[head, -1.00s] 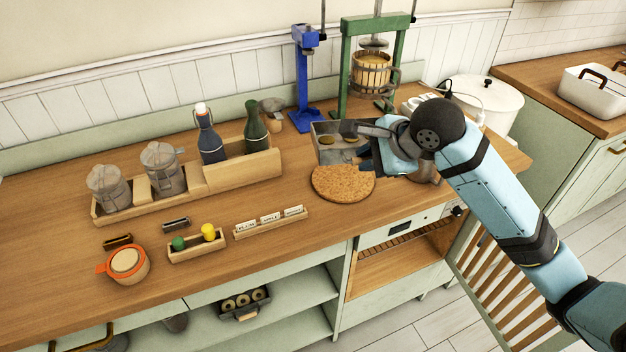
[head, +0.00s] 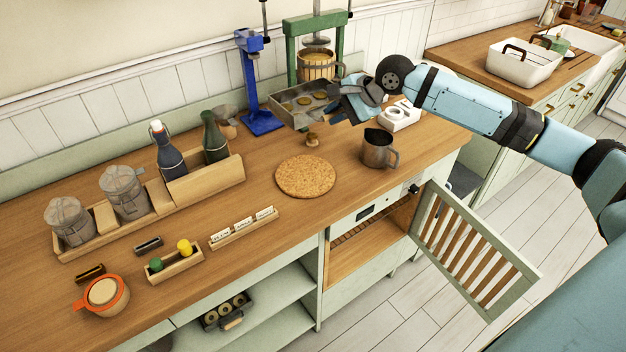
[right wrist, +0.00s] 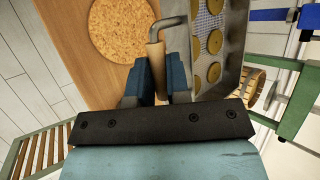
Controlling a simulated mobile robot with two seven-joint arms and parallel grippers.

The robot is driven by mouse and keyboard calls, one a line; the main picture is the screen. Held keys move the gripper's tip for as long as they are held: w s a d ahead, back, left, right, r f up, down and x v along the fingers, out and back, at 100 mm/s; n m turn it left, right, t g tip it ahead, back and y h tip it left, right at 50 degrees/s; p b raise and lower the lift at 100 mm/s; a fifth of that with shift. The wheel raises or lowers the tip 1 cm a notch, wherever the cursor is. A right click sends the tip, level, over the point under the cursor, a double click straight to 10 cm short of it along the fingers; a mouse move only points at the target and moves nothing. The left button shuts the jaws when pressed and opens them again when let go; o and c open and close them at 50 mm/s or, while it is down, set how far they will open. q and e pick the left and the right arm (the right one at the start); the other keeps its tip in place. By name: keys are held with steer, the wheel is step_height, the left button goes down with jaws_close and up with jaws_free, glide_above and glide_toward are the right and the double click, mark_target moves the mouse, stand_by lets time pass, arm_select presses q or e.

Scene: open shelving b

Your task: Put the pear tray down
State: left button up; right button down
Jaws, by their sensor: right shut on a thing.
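The pear tray (head: 290,117) is a grey metal tray with several round golden slices in it. In the head view it is in front of the green press and seems raised above the worktop. My right gripper (head: 352,103) is at its right side. In the right wrist view, the gripper (right wrist: 155,85) is shut on the tray's wooden handle (right wrist: 156,52), and the tray (right wrist: 192,83) extends up and to the right. The handle is mostly hidden in the head view. My left gripper is not in view.
A round cork mat (head: 305,177) lies bare on the worktop (head: 260,230). The green press (head: 290,50) and blue stand (head: 250,85) are behind. A slatted door (head: 470,250) hangs open below.

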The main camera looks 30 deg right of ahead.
step_height(320, 180, down, 19)
steer(key=shift+f, duration=0.2)
stand_by(0.3)
steer(key=c, duration=1.1)
jaws_free()
